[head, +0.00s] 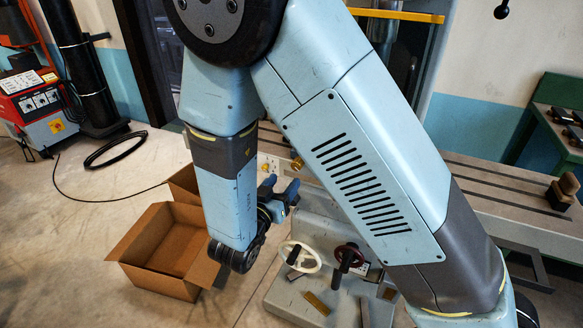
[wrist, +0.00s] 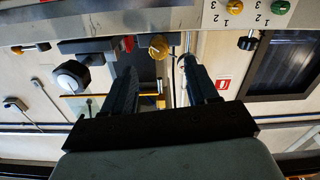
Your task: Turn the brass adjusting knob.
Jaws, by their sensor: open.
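The brass adjusting knob (wrist: 158,47) shows in the wrist view, mounted under a light panel edge. It lies between the two dark fingertips of my gripper (wrist: 158,55), with a gap on each side, so I see no contact. In the head view my gripper (head: 279,187) is open beside the machine. A brass knob (head: 297,162) shows just beyond its fingertips. I cannot tell from either view how far the fingertips are from the knob in depth.
In the head view, a white handwheel (head: 300,257) and a cardboard box (head: 150,250) stand below my gripper.

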